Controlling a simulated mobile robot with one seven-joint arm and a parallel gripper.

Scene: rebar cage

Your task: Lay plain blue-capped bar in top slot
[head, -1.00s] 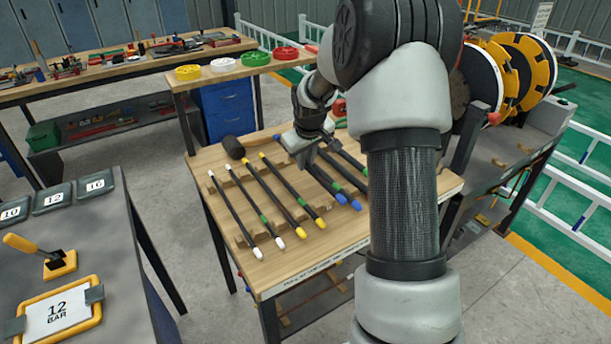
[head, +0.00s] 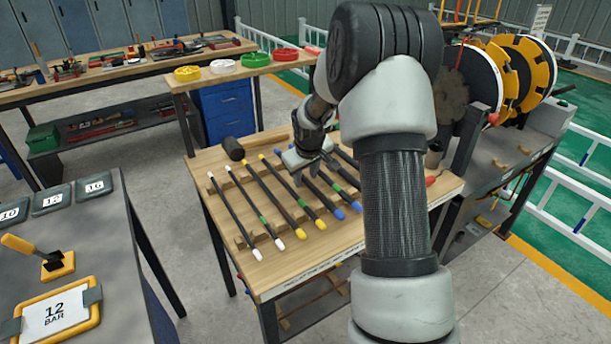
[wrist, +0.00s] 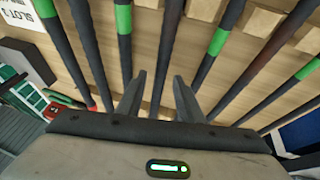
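The plain blue-capped bar (head: 324,199) lies on the wooden table, a black bar with no green band, its blue end toward the front. Beside it on the right lies a green-banded blue-capped bar (head: 332,184). My gripper (head: 319,172) hangs low over the far part of these bars. In the wrist view my gripper (wrist: 158,88) is open, and a plain bar (wrist: 165,50), apparently the blue-capped one, shows between its fingers. Green-banded bars (wrist: 123,22) lie on either side. Whether the fingers reach down around the bar is unclear. I cannot identify the top slot.
White-capped (head: 232,212) and yellow-capped bars (head: 272,195) lie close to the left on notched wooden strips. A black cylinder (head: 233,149) stands at the table's far left. A SLOT 3 label (wrist: 22,14) shows in the wrist view. Yellow reels (head: 530,65) stand at right.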

